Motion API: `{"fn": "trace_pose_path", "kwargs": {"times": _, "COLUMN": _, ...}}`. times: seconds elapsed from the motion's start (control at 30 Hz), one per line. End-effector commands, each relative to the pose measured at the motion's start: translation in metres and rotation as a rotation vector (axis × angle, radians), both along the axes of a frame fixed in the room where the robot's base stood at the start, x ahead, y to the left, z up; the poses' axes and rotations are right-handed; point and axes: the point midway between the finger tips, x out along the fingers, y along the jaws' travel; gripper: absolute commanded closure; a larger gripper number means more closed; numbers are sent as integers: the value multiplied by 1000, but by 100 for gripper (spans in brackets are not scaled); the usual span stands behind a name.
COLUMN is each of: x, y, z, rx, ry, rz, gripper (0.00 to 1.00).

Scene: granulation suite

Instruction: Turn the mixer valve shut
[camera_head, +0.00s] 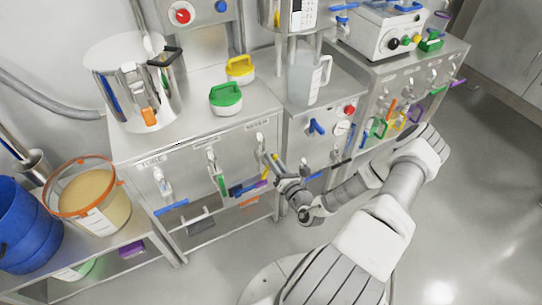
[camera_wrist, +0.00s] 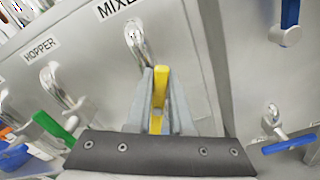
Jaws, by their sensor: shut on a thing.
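The mixer valve has a yellow handle (camera_wrist: 160,90) hanging below its metal fitting, under a partly cut-off label starting "MIXE" (camera_wrist: 118,6). In the head view the yellow handle (camera_head: 268,167) slants down from the right end of the front panel. My gripper (camera_wrist: 158,100) has its two grey fingers on either side of the handle and is shut on it. In the head view my gripper (camera_head: 277,172) reaches the panel from the right, and its fingers partly hide the valve.
Left of it in the wrist view is the hopper valve with a green handle (camera_wrist: 52,126). A blue handle (camera_wrist: 290,146) sits at the lower right, and another blue lever (camera_wrist: 290,14) at the upper right. A steel pot (camera_head: 135,85) stands on the bench above.

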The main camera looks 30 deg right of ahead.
Motion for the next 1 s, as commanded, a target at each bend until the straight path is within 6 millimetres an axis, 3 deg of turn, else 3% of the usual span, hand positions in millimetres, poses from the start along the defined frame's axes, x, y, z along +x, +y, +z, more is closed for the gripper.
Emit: {"fn": "trace_pose_path", "kwargs": {"times": 1.0, "x": 0, "y": -18, "z": -24, "rx": 918, "ry": -2, "rz": -1, "gripper": 100}}
